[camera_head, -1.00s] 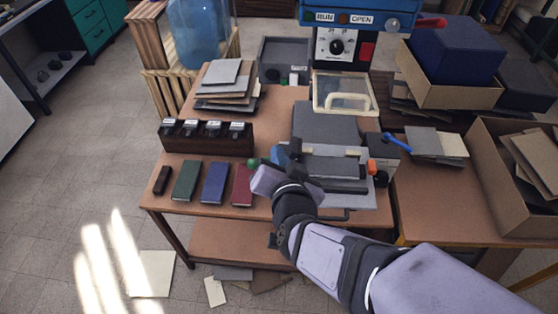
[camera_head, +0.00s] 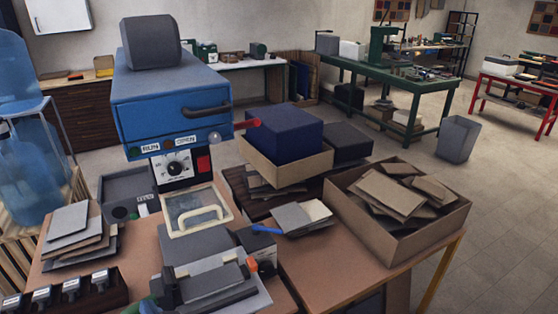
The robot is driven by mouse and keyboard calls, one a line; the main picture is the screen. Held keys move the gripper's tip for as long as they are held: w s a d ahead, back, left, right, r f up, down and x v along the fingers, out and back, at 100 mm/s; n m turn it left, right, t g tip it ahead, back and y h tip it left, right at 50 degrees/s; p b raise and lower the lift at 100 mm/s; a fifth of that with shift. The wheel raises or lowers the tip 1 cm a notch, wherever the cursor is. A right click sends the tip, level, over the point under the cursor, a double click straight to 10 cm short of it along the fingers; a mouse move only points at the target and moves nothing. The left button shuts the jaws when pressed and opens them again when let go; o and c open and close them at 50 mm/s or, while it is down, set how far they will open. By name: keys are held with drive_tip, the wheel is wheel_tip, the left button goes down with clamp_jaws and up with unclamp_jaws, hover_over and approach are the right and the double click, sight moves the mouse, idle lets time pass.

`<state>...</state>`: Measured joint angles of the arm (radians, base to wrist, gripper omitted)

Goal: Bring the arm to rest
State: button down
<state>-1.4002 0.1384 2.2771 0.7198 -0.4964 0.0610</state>
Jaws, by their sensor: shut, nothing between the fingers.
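My arm and gripper do not show in the current head view, so their pose cannot be told. The workbench (camera_head: 75,278) fills the lower left. On it stands the blue press (camera_head: 175,105) with a dial and a red button. In front of the press is a pale framed window with a handle (camera_head: 197,217). A grey fixture (camera_head: 215,285) with an orange knob (camera_head: 252,265) sits at the bottom edge, partly cut off.
A stack of grey and brown boards (camera_head: 75,235) and a row of stamps (camera_head: 70,288) lie at the left. A cardboard box of scraps (camera_head: 400,225) and a box with a dark blue block (camera_head: 284,138) stand to the right. Open floor (camera_head: 510,215) lies beyond.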

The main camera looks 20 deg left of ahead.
drive_tip(key=s+d+f+n+g+h, duration=0.75)
drive_tip(key=s+d+f, duration=0.55)
drive_tip(key=d+f, duration=0.2)
drive_tip(key=w+d+m+h, duration=0.1)
drive_tip(key=w+d+m, duration=0.3)
drive_tip(key=d, duration=0.7)
drive_tip(key=w+d+m+h, duration=0.1)
drive_tip(key=w+d+m, duration=0.3)
drive_tip(key=w+d, duration=0.4)
drive_tip(key=w+d+r+m+h, duration=0.1)
drive_tip(key=w+d+m, duration=0.4)
drive_tip(key=d, duration=1)
drive_tip(key=shift+w+d+t+h, duration=0.35)
drive_tip(key=shift+w+t, duration=0.1)
drive_tip(key=shift+w, duration=0.25)
